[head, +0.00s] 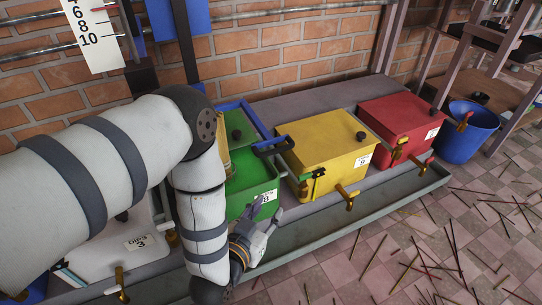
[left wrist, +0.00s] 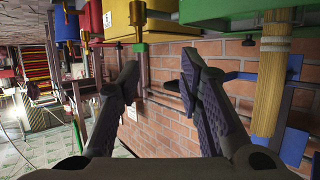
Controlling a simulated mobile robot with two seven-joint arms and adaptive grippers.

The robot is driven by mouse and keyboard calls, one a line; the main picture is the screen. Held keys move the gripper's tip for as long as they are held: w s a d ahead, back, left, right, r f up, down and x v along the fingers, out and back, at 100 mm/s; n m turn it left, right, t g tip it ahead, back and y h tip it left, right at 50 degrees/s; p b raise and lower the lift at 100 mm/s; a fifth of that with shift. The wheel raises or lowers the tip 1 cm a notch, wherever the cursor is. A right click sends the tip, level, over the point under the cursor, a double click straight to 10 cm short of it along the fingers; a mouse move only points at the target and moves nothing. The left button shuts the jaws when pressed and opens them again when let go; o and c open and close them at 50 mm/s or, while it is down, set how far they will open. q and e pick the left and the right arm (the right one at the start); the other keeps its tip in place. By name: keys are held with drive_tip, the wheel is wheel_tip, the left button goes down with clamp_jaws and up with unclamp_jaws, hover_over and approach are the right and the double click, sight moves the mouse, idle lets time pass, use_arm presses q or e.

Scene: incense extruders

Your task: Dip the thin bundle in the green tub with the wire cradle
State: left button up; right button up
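The green tub (head: 258,192), labelled 8, stands in the row along the brick wall, partly hidden by my left arm. My left gripper (head: 263,215) is low in front of its front face. In the left wrist view, which appears upside down, my left gripper (left wrist: 159,68) is open with nothing between its fingers. A straw-coloured bundle of sticks (left wrist: 271,85) stands at the right of that view, away from the fingers. I cannot tell whether it is the thin bundle. I cannot make out the wire cradle. My right gripper is not in view.
A yellow tub (head: 325,135) and a red tub (head: 400,118) with brass taps stand right of the green one. A white tub (head: 115,248) is at the left. A blue bucket (head: 465,135) stands beyond. Loose sticks litter the tiled floor (head: 400,250).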

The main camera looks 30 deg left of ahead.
sight(276, 153)
use_arm(q)
drive_tip(key=w+a+r+n+t+y+p, duration=0.1)
drive_tip(key=w+a+r+n, duration=0.15)
drive_tip(key=n, duration=0.75)
drive_tip(key=w+a+r+n+t, duration=0.15)
drive_tip(key=r+n, duration=0.25)
drive_tip(key=n, duration=0.6)
drive_tip(key=w+b, duration=0.1)
drive_tip(key=w, duration=0.3)
drive_tip(key=w+f+b, duration=0.1)
drive_tip(key=w, duration=0.3)
drive_tip(key=w+f+b, duration=0.1)
drive_tip(key=w+b, duration=0.1)
drive_tip(key=w, duration=0.1)
drive_tip(key=shift+w+a, duration=0.35)
drive_tip(key=shift+w, duration=0.05)
drive_tip(key=shift+r+n+g, duration=0.15)
drive_tip(key=shift+n+g, duration=0.1)
drive_tip(key=shift+n, duration=0.05)
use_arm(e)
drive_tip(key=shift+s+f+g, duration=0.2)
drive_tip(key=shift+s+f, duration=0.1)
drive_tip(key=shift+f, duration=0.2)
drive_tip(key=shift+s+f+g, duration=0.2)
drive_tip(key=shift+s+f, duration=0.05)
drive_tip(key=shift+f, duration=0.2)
use_arm(q)
drive_tip(key=shift+c, duration=0.5)
clamp_jaws()
